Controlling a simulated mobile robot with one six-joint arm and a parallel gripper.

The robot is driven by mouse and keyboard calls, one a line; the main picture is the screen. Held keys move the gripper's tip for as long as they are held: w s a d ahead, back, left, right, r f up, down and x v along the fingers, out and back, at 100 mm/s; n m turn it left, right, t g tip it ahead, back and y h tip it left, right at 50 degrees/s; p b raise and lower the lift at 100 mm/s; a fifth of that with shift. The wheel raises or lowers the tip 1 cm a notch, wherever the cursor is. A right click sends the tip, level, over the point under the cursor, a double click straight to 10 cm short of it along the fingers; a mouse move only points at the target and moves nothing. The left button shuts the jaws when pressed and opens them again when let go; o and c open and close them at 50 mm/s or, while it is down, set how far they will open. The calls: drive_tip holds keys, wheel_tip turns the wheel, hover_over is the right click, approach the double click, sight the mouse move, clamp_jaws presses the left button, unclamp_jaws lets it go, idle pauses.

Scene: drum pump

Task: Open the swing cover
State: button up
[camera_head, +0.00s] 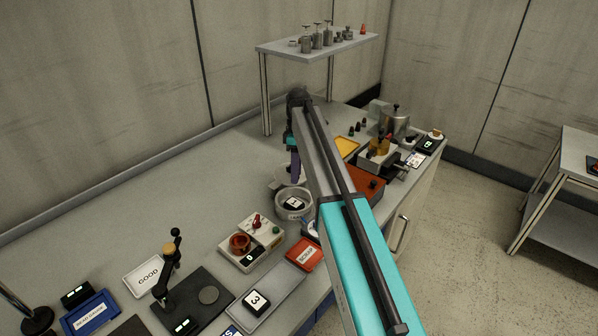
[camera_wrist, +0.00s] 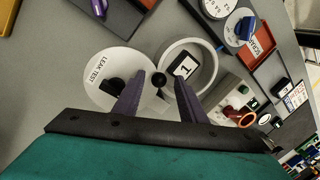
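The swing cover is a round white disc (camera_wrist: 93,90) marked LEAK TEST in the wrist view. It lies beside the round cup (camera_wrist: 166,52), which is uncovered and holds a black block with a white face marked 1 (camera_wrist: 185,67). A dark part shows on the disc, partly hidden by my left finger. A small round black knob (camera_wrist: 158,79) sits where disc and cup meet. My gripper (camera_wrist: 159,80) is open, its purple fingers apart with the knob seen between their tips. I cannot tell whether they touch anything. The cup (camera_head: 281,210) also shows in the head view, below my gripper (camera_head: 295,178).
A station with a red ring (camera_head: 240,243) and a red SCRAP tray (camera_head: 304,254) stand in front of the cup. A shelf (camera_head: 290,47) with metal weights stands behind. An orange-red box (camera_head: 371,184) is to the right. The bench back left is clear.

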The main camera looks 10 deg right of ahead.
wheel_tip(320, 180, up, 14)
drive_tip(key=w, duration=0.2)
drive_tip(key=shift+w+d+f, duration=0.25)
drive_tip(key=shift+d, duration=0.15)
drive_tip(key=shift+s+f, duration=0.1)
drive_tip(key=shift+f, duration=0.05)
idle(0.6)
